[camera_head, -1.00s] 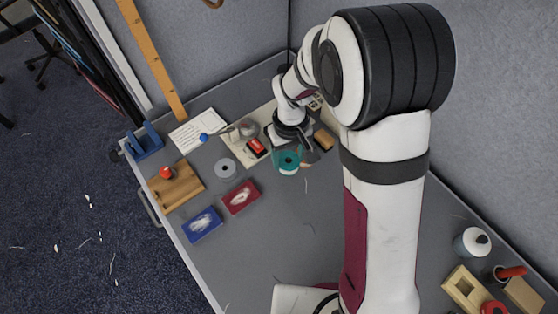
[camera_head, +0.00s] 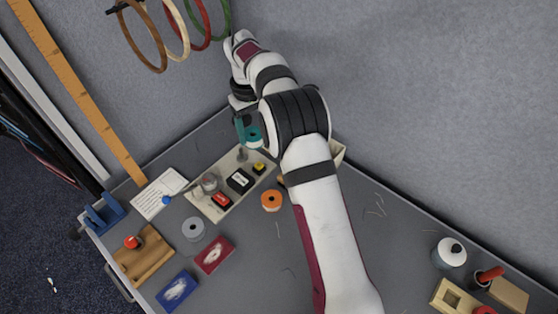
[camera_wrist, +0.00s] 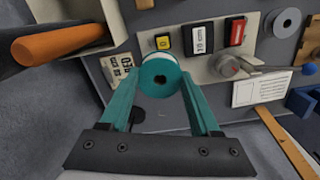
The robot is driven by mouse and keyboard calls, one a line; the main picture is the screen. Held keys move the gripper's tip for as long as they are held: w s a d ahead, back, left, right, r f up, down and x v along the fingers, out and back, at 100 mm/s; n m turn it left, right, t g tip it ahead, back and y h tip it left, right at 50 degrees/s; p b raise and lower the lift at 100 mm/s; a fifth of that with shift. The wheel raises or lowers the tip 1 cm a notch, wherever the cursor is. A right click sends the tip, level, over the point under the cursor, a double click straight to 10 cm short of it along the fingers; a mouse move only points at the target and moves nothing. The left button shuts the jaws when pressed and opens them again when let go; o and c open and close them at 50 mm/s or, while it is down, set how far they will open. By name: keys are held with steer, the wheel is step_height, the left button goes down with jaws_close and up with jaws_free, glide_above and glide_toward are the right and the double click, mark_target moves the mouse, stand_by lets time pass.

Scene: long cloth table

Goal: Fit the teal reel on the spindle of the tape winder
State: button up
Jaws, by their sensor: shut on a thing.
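The teal reel (camera_head: 254,134) is between the fingers of my gripper (camera_head: 243,130), which is shut on it. In the wrist view the reel (camera_wrist: 160,77) shows its flat face and dark centre hole between two teal fingertips (camera_wrist: 160,98). The tape winder (camera_head: 226,203) is a pale panel with yellow, black and red blocks and a grey crank. The reel is over or beside the far end of this panel. A short grey post (camera_head: 242,154), perhaps the spindle, shows just below the reel in the head view. In the wrist view I cannot make out the spindle.
An orange reel (camera_head: 271,201) and a grey reel (camera_head: 193,229) stand on the table. Red (camera_head: 214,256) and blue (camera_head: 177,289) boxes and a wooden board (camera_head: 146,259) are nearby. Coloured hoops hang on the wall.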

steer(key=w+a, duration=0.1)
steer(key=a, duration=0.1)
steer(key=w+a+f, duration=0.1)
steer(key=w+a, duration=0.1)
steer(key=shift+a, duration=0.1)
steer(key=shift+f, duration=2.05)
steer(key=shift+f, duration=2.45)
steer(key=o, duration=1.4)
